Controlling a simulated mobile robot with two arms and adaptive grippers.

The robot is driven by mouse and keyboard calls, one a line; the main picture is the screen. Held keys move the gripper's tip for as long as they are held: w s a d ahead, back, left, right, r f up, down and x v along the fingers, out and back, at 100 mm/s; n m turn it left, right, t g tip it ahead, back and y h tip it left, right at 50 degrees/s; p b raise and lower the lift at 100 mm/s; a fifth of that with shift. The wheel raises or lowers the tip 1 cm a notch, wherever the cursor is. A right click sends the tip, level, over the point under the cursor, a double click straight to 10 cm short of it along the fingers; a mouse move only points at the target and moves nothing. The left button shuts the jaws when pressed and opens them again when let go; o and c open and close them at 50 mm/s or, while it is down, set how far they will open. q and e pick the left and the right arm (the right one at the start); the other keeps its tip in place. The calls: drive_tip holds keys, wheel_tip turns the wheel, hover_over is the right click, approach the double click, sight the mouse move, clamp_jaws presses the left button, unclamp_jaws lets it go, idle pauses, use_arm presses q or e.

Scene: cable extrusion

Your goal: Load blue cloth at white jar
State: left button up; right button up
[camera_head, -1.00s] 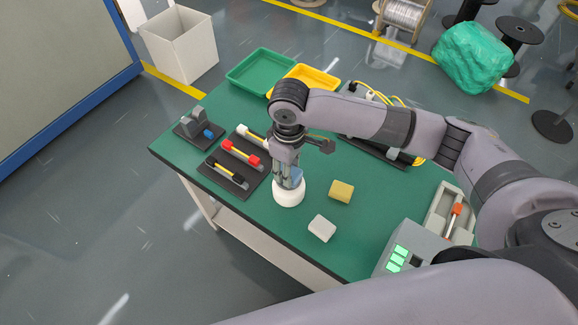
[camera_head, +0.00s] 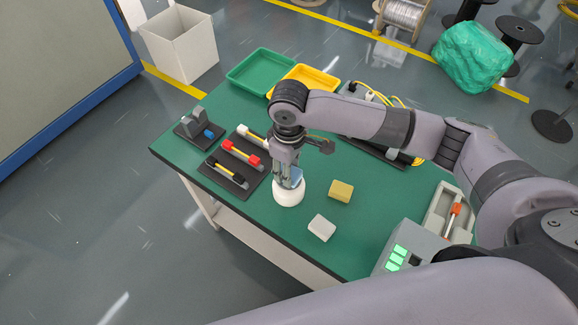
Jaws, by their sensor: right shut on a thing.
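The white jar (camera_head: 288,193) stands on the green table, left of the yellow block. My right gripper (camera_head: 289,182) points down directly over the jar's top and is shut on the blue cloth (camera_head: 296,175). Only a small patch of the cloth shows between the fingers. Its lower end meets the jar's top; how far it reaches inside is hidden. My left gripper is not in view.
On the green table (camera_head: 265,222) lie a yellow block (camera_head: 341,191) and a white block (camera_head: 322,228). A dark rack (camera_head: 231,184) with coloured handles lies left of the jar. Green (camera_head: 262,71) and yellow (camera_head: 303,79) trays sit behind. A grey device (camera_head: 409,250) stands front right.

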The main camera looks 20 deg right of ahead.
drive_tip(key=shift+s+f+p, duration=0.15)
drive_tip(key=shift+f+p, duration=0.05)
drive_tip(key=shift+p, duration=0.1)
idle(1.3)
wheel_tip(320, 180, up, 7)
drive_tip(key=p, duration=0.9)
drive_tip(key=shift+r, duration=0.2)
drive_tip(key=shift+f, duration=0.1)
idle(0.5)
